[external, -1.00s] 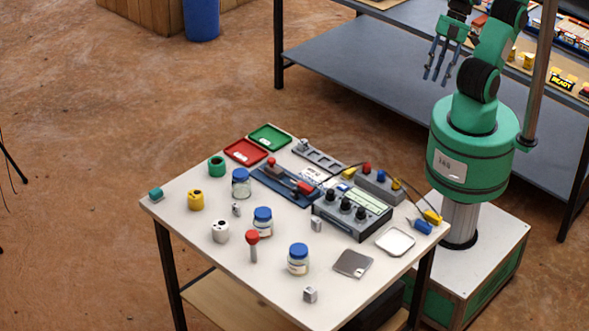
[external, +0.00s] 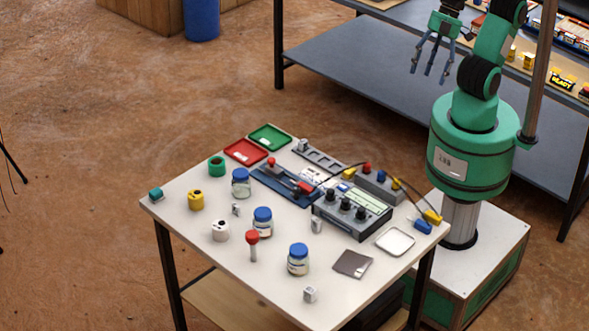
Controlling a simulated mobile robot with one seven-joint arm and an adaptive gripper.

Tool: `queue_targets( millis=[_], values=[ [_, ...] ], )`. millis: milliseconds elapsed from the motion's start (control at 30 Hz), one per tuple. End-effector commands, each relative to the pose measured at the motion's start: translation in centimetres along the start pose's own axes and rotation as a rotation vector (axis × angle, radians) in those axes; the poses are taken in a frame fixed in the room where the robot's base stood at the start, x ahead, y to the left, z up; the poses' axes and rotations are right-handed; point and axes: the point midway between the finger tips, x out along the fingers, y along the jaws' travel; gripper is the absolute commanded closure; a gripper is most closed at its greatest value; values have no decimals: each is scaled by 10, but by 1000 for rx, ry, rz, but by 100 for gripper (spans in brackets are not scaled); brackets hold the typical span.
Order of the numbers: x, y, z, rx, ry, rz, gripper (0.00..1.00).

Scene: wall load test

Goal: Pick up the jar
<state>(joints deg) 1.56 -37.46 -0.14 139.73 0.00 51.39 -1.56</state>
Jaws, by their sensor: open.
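Three glass jars with blue lids stand upright on the white table. One jar (external: 241,183) is toward the back left, one jar (external: 263,222) is in the middle, and one jar (external: 298,260) is nearer the front. The pictures do not tell which jar is meant. My gripper (external: 428,76) is open and empty, fingers pointing down, high up and to the right of the table, well apart from all the jars.
On the table (external: 190,238), a red-topped plunger (external: 253,245) and a white cylinder (external: 220,231) stand close to the middle jar. A control box (external: 352,215) with knobs and cables is at the right. Red (external: 246,152) and green (external: 270,138) trays lie at the back.

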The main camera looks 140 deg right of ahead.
Motion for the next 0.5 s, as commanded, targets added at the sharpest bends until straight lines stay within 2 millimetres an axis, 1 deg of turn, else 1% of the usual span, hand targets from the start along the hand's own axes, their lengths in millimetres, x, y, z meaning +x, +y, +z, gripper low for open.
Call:
queue_targets(
  millis=[33,233,500],
  values=[
    [-2,3,-12,1,-11,4,30],
    [-1,17,-58,-2,-46,15,30],
    [11,41,-118,-6,-95,28,30]
  ],
)
